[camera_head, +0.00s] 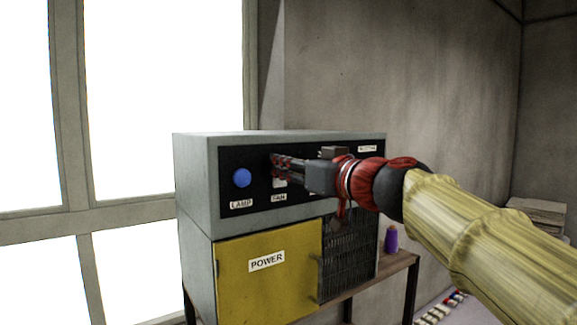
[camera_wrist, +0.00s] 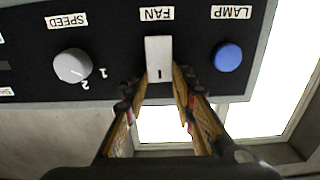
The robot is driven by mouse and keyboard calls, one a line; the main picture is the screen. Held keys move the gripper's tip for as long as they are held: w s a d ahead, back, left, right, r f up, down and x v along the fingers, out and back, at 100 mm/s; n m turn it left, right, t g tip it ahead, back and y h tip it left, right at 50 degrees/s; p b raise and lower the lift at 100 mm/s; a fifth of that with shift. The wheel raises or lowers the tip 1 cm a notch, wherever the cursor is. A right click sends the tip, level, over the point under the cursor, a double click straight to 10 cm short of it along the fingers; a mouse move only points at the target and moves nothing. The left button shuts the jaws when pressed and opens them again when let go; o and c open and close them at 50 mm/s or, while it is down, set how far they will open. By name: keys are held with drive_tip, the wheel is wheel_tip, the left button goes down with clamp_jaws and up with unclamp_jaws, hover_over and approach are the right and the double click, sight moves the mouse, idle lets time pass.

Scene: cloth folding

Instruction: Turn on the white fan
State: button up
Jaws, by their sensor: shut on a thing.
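A white rocker switch labelled FAN (camera_wrist: 159,58) sits on the black panel in the wrist view. In the head view only a little of the switch (camera_head: 280,183) shows beside my fingers. My gripper (camera_head: 283,165) reaches the panel from the right. In the wrist view my gripper (camera_wrist: 160,84) has its fingertips on either side of the switch's lower end, shut on it. The fingers hide part of the switch in the head view. No separate white fan is in view.
A blue LAMP button (camera_head: 242,178) is left of the switch in the head view. A SPEED knob (camera_wrist: 73,66) shows in the wrist view. The grey cabinet (camera_head: 195,180) has a yellow POWER door (camera_head: 240,290) below. A purple bottle (camera_head: 391,239) stands on the wooden table (camera_head: 397,263).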

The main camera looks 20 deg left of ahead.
clamp_jaws()
drive_tip(key=shift+r, duration=0.1)
drive_tip(key=p, duration=0.3)
drive_tip(key=shift+r+g+h, duration=0.25)
drive_tip(key=shift+g+h, duration=0.05)
drive_tip(key=shift+h, duration=0.1)
drive_tip(key=shift+w, duration=0.1)
drive_tip(key=shift+f, duration=0.15)
drive_tip(key=o, duration=0.8)
unclamp_jaws()
